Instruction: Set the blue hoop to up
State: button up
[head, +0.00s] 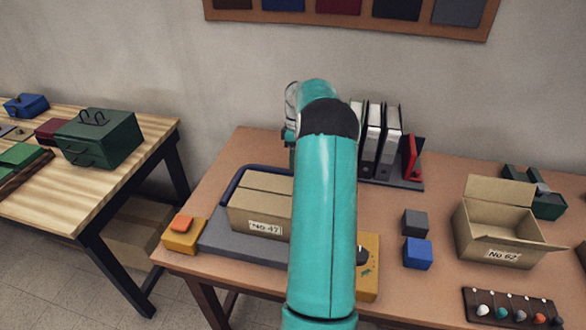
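The dark blue hoop (229,185) shows at the left end of the table. It runs along the left and back of a closed cardboard box (262,188) marked No 47, low around it. The box stands on a grey base plate (215,236). My teal arm covers the right part of the hoop, so its far end is hidden. Whether anything touches the hoop cannot be seen.
A yellow block with an orange top (184,234) sits left of the plate; a yellow panel (369,268) is right. Dark grey (414,222) and blue cubes (417,253), binders (372,140), an open box (500,240) and a knob strip (512,308) stand further right.

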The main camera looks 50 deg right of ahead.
jog(key=shift+s+a+f, duration=0.1)
jog(key=shift+a+f, duration=0.1)
jog(key=shift+f, duration=0.9)
jog(key=shift+a+f, duration=0.2)
jog(key=shift+f, duration=0.9)
grip_shut()
